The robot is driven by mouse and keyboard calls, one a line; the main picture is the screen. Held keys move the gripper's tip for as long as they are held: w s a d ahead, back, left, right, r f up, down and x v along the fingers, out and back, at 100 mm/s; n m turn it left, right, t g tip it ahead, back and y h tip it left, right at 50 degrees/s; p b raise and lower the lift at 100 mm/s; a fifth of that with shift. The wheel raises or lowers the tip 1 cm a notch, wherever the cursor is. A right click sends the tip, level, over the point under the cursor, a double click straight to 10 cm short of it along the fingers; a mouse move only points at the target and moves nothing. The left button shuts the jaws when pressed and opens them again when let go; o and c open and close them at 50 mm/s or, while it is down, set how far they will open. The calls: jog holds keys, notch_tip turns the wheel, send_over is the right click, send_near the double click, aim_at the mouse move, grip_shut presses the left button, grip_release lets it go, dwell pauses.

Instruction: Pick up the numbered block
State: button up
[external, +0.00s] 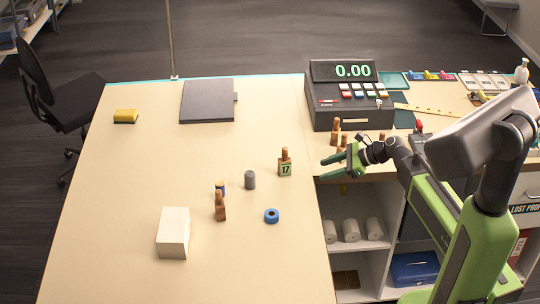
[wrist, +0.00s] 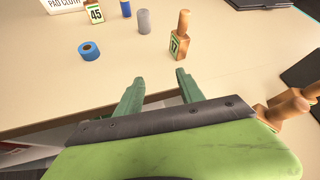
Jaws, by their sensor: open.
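A wooden stamp-like block with a green label reading 17 (external: 285,168) stands upright on the table, left of my gripper. It also shows in the wrist view (wrist: 177,42), beyond the fingertips and slightly right of centre. A similar block (external: 220,211) stands nearer the front left; its face in the wrist view (wrist: 95,14) reads 45. My gripper (external: 323,169) is open and empty near the table's right edge. In the wrist view its green fingers (wrist: 160,76) are spread, apart from both blocks.
Blue tape (external: 271,216), a grey cylinder (external: 250,180), a small blue item (external: 220,189) and a white box (external: 173,236) share the table. More wooden blocks (external: 336,130) stand by the cash register (external: 350,105). The left half of the table is mostly clear.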

jog(key=s+a+r+g+y+b, duration=0.1)
jog(key=s+a+r+y, duration=0.1)
jog(key=a, duration=0.5)
jog(key=s+a+r+g+y, duration=0.1)
jog(key=s+a+r, duration=0.15)
jog(key=a, duration=0.55)
jog(key=g, duration=0.2)
send_near(220, 204)
jog(key=shift+n+y, duration=0.3)
jog(key=b+x, duration=0.1)
jog(key=x, duration=0.1)
jog(key=b+x, duration=0.2)
jog(key=r+b+x, duration=0.1)
jog(key=x, duration=0.1)
jog(key=shift+w+a+f, duration=0.2)
jog(key=shift+w+a, duration=0.2)
jog(key=shift+a, duration=0.15)
jog(key=shift+r+b+x, duration=0.15)
jog(key=shift+b+x, duration=0.2)
jog(key=shift+x, duration=1.1)
jog(key=shift+r+b+x, duration=0.1)
jog(key=shift+b+x, duration=0.25)
jog(key=shift+x, duration=1.1)
jog(key=shift+c, duration=0.3)
grip_shut()
